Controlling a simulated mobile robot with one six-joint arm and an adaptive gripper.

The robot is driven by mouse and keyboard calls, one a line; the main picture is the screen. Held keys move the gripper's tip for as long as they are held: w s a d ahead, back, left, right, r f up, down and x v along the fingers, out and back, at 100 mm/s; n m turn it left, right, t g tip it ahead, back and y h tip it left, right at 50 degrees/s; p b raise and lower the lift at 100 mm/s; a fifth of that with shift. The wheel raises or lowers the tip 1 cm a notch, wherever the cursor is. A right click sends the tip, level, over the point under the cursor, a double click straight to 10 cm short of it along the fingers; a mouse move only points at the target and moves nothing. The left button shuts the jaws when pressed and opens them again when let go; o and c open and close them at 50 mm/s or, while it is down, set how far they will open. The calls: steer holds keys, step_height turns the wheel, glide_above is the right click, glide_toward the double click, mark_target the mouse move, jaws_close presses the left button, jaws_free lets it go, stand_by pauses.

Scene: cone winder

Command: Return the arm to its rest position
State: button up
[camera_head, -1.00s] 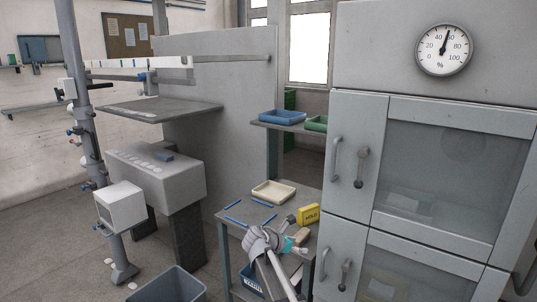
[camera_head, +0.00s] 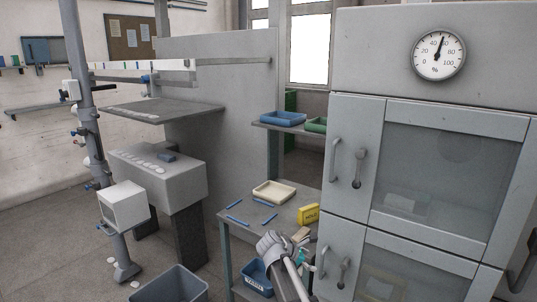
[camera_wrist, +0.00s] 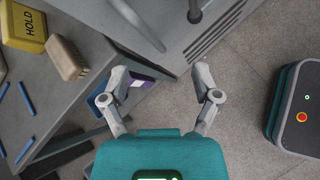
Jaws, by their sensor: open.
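My gripper (camera_wrist: 163,80) is open in the wrist view, with nothing between its two grey fingers. It hangs beside the small table's edge, over the floor and close to the foot of the grey cabinet (camera_wrist: 185,25). In the head view my arm reaches in from the bottom, and its wrist partly hides the table's front right corner. The fingers are hard to make out there.
The table (camera_head: 238,218) holds a cream tray (camera_head: 274,191), blue sticks, a yellow HOLD block (camera_head: 309,214) and a tan block (camera_wrist: 67,57). A labelled blue bin (camera_head: 256,279) sits beneath. A grey bin (camera_head: 178,284) stands left. The cabinet (camera_head: 345,240) closely borders the right.

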steer(key=s+d+m+g+y+p, duration=0.1)
steer(key=s+m+y, duration=0.3)
steer(key=s+m, duration=0.6)
steer(key=s+d+f+m+g+y+p, duration=0.1)
steer(key=s+d+m+g+y+p, duration=0.1)
steer(key=s+m, duration=0.7)
steer(key=shift+s+d+m+g+y+p, duration=0.25)
steer(key=shift+s+m+g+y+p, duration=0.2)
steer(key=shift+g+y+p, duration=0.7)
steer(key=shift+t+y, duration=0.25)
steer(key=shift+y, duration=0.1)
